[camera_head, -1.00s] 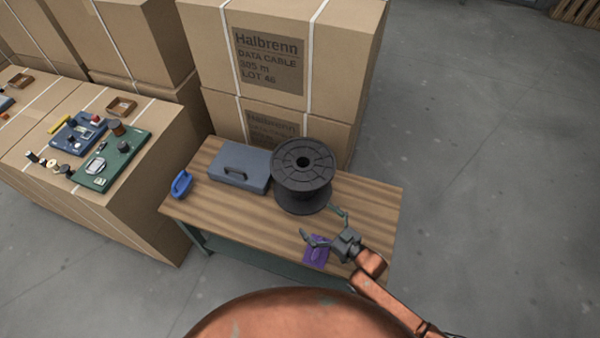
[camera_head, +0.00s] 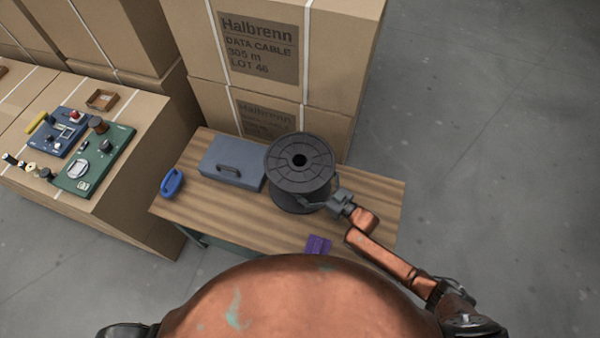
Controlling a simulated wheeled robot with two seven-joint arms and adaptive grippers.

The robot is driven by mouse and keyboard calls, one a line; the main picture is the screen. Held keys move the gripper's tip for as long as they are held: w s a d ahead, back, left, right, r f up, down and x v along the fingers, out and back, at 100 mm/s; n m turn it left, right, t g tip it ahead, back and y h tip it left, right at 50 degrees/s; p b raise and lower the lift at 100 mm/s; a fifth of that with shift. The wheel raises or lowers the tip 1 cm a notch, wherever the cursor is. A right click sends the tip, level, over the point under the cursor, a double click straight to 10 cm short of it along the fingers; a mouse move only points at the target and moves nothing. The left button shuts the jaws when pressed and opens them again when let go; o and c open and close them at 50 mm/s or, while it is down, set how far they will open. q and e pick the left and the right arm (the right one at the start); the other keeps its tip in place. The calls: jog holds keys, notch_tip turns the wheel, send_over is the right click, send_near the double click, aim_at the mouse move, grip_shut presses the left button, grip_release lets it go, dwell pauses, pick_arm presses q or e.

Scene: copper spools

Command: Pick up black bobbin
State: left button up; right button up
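The black bobbin (camera_head: 299,163), a large spool with two wide flanges, stands upright on the wooden table (camera_head: 225,212). My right gripper (camera_head: 315,200) is at the bobbin's right front side, level with the space between the flanges. One finger reaches left along the bobbin's front. The other finger is mostly hidden by the bobbin, so I cannot tell whether the fingers are closed on it. My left gripper is out of view.
A grey-blue case (camera_head: 232,164) lies left of the bobbin, with a blue object (camera_head: 172,183) at the table's left end. A purple item (camera_head: 318,245) lies near the front edge. Stacked cartons (camera_head: 260,50) stand behind; a left carton carries green (camera_head: 93,160) and blue boards.

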jog(key=x, duration=0.4)
jog(key=shift+w+r, duration=0.15)
jog(key=shift+d, duration=0.1)
jog(key=c, duration=1.7)
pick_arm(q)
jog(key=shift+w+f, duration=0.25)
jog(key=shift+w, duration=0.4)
pick_arm(e)
jog(key=shift+r, duration=0.15)
jog(key=shift+c, duration=0.5)
jog(key=shift+r, duration=0.1)
